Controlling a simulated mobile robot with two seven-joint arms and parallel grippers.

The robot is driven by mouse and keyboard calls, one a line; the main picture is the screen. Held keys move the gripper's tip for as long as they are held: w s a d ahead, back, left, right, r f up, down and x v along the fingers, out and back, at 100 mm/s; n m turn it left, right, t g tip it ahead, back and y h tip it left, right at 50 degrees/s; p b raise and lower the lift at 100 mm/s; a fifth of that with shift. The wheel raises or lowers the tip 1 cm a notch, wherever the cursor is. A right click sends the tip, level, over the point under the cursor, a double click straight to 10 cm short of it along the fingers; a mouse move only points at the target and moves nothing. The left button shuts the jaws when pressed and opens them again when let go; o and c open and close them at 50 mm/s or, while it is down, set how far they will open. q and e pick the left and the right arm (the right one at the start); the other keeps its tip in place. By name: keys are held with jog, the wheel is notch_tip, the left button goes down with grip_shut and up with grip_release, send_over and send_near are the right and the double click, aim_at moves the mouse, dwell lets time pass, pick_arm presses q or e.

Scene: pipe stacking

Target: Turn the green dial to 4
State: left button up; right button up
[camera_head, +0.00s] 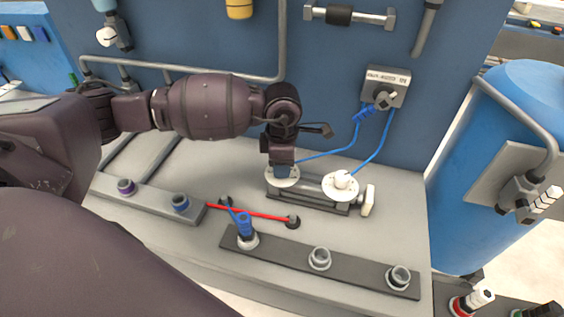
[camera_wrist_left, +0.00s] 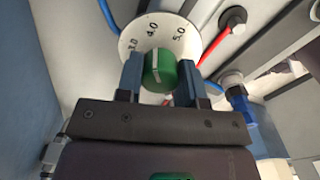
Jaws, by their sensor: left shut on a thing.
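The green dial (camera_wrist_left: 160,70) is a round knob on a white scale disc (camera_wrist_left: 185,48) with printed numbers. It sits between the two blue-grey fingers of my left gripper (camera_wrist_left: 161,82), which is shut on it. The dial's white pointer line points up the picture, close to the 4.0 mark; 3.0 and 5.0 show on either side. In the head view my left gripper (camera_head: 283,172) points down over the left white disc (camera_head: 284,182) on the bench and hides the dial. My right gripper is not in view.
A second white disc with a pale knob (camera_head: 341,182) is just to the right on the same pipe base. Blue cables (camera_head: 375,150) run to a grey wall box (camera_head: 388,80). A red rod (camera_head: 262,214) and a dark rail with sockets (camera_head: 290,255) lie in front.

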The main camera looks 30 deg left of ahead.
pick_arm(q)
jog(key=o, duration=0.9)
jog(key=shift+r, duration=0.1)
notch_tip(320, 180, up, 11)
jog(key=shift+f+p, duration=0.1)
jog(key=shift+p, duration=0.4)
jog(key=shift+f, duration=0.1)
